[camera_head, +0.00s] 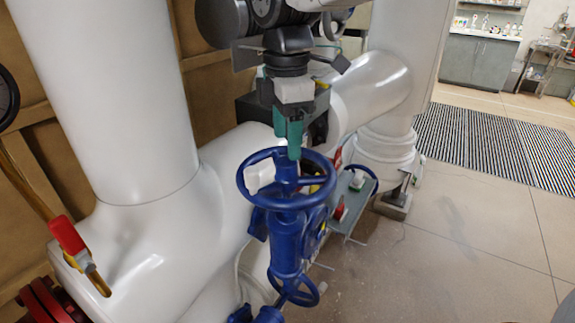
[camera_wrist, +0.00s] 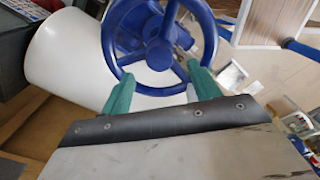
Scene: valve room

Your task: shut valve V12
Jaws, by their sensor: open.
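A blue valve has a round spoked handwheel (camera_head: 288,204) on top of its blue body (camera_head: 287,245). I cannot read a tag that says V12. My gripper (camera_head: 288,142) points down just above the far part of the wheel in the head view. Its green fingers are apart, with nothing seen held between them. In the wrist view the handwheel's hub and spokes (camera_wrist: 159,55) show beyond the open gripper (camera_wrist: 162,88). The fingertips lie near the rim on both sides; I cannot tell if they touch it.
Thick white pipes (camera_head: 110,100) stand left and behind the valve. A red-handled lever (camera_head: 67,235) is at left. A smaller blue wheel (camera_head: 366,176) and a grey bracket (camera_head: 350,212) are close at right. The floor (camera_head: 450,255) at right is clear.

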